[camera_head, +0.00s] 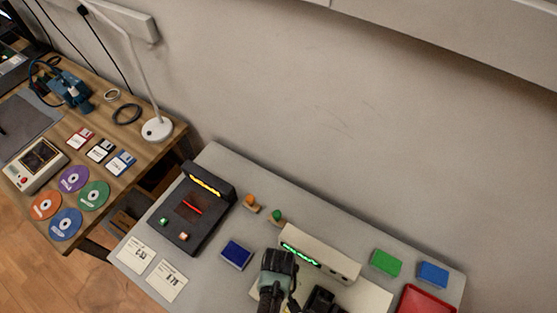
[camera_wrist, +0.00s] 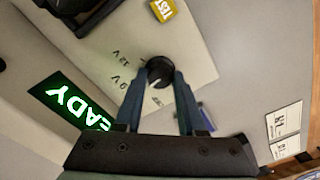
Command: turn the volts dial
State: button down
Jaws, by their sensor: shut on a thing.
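The volts dial (camera_wrist: 159,70) is a small round black knob with a light mark, on a pale panel (camera_wrist: 190,45) printed with 9 V and 12 V. Another label below is partly hidden by a finger. My gripper (camera_wrist: 162,78) has its two blue fingers on either side of the dial, shut on it. The mark's exact setting is hard to tell. In the head view my gripper (camera_head: 278,268) is over the front of the grey bench, and the dial is hidden there.
A cream unit (camera_head: 318,253) with a green lit display stands just behind my gripper; its display (camera_wrist: 68,102) reads READY in the wrist view. A yellow block (camera_wrist: 162,10) lies beyond the dial. A dark console (camera_head: 190,210), blue box (camera_head: 236,254) and red tray (camera_head: 425,299) share the bench.

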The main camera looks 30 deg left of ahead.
jog(key=shift+n, duration=2)
jog(key=c, duration=0.5)
grip_release()
jog(key=shift+p, duration=0.3)
notch_tip(320, 180, up, 13)
